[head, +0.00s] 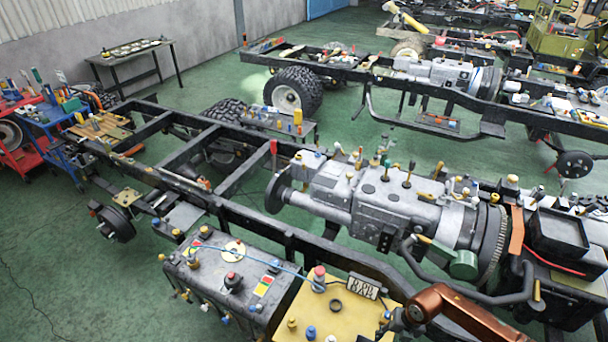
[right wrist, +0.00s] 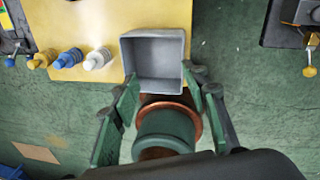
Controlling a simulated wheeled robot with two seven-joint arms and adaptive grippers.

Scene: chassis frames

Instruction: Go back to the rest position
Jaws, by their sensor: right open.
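My right gripper (right wrist: 163,88) shows in the right wrist view, with its two green fingers spread apart. A grey open square box (right wrist: 153,58) lies just past and between the fingertips, at the edge of a yellow panel. I cannot tell whether a fingertip touches it. A green cylinder with a copper-coloured rim (right wrist: 165,125) shows between the fingers, below the box. In the head view a copper-coloured arm link (head: 450,306) comes in from the bottom right, and no gripper can be made out. My left gripper shows in neither view.
A long black chassis frame (head: 180,170) with a grey gearbox (head: 385,200) crosses the head view. A grey tank (head: 225,280) and a yellow panel (head: 320,310) are at its near side. Blue and red carts (head: 50,125) stand left. Green floor (head: 50,250) is clear at lower left.

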